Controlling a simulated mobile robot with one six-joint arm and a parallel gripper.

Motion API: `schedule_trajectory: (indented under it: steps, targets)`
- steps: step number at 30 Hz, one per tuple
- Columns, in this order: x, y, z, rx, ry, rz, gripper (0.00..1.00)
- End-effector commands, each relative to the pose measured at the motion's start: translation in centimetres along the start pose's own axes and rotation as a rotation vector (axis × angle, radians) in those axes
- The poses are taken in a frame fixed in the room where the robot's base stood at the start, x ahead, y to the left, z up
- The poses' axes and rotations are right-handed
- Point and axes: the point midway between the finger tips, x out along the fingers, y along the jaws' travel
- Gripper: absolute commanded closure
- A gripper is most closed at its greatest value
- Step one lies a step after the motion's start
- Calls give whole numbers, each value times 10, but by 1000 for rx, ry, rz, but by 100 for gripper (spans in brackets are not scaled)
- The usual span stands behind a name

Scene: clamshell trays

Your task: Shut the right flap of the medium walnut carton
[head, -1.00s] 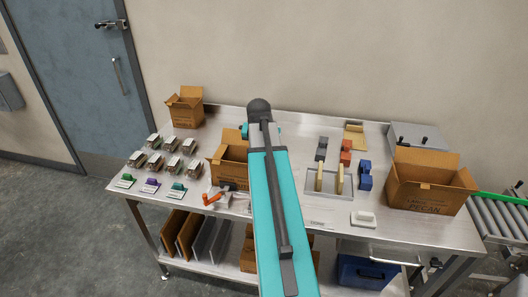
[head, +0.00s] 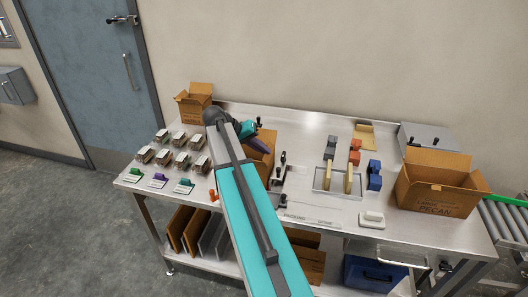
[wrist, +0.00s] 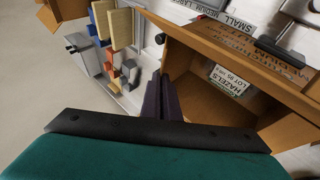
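The medium carton (head: 262,163) is a brown cardboard box at the middle of the table, partly hidden behind my arm in the head view. In the wrist view the carton (wrist: 207,95) is open, with a white label inside and dark print along its long side. I cannot make out the word walnut or tell for certain which panel is the right flap. My gripper (wrist: 163,76) has dark purple fingers lying close together, with nothing seen between them. They are beside the carton's open top in the wrist view; contact is unclear.
A large pecan carton (head: 436,190) stands open at the right, a smaller carton (head: 194,103) at the back left. Several small packs fill the left side. A grey tray (head: 325,190) with tan blocks and a dark clamp-like fixture (head: 279,172) are right of the medium carton.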

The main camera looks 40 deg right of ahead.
Motion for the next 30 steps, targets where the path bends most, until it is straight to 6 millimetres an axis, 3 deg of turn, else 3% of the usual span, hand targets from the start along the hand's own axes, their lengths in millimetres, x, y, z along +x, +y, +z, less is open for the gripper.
schedule_trajectory:
  steps: [20,24,30]
  targets:
    - [2,-4,3,-31,-8,75,100]
    - [2,-4,2,-31,-6,74,79]
    - [1,-4,1,-32,-3,73,79]
